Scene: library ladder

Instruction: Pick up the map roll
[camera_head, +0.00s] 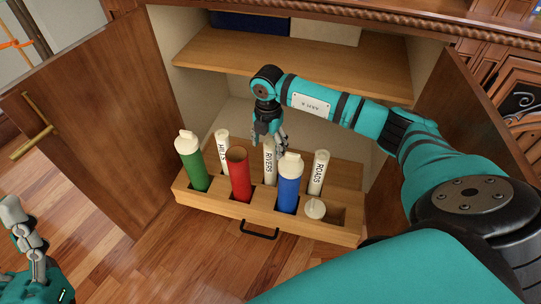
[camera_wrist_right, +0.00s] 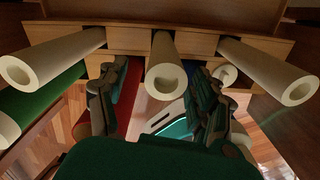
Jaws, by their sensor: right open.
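Three white map rolls stand in the back row of a wooden rack: HILLS (camera_head: 223,151), RIVERS (camera_head: 269,162) and ROADS (camera_head: 318,172). My right gripper (camera_head: 270,137) is open at the upper end of the RIVERS roll and partly covers it. In the right wrist view, the hollow end of the middle roll (camera_wrist_right: 165,78) shows between the two spread fingers (camera_wrist_right: 155,100), with no clear contact. The other two rolls show at the left (camera_wrist_right: 50,60) and right (camera_wrist_right: 270,70). My left gripper (camera_head: 24,238) is at the lower left, far from the rack; its opening is unclear.
In the rack's front row stand a green tube (camera_head: 193,163) and a blue tube (camera_head: 290,185), both white-capped, and an open red tube (camera_head: 239,178). A white cap (camera_head: 315,208) lies at the right. A shelf (camera_head: 290,62) hangs above; open doors (camera_head: 95,120) flank the cabinet.

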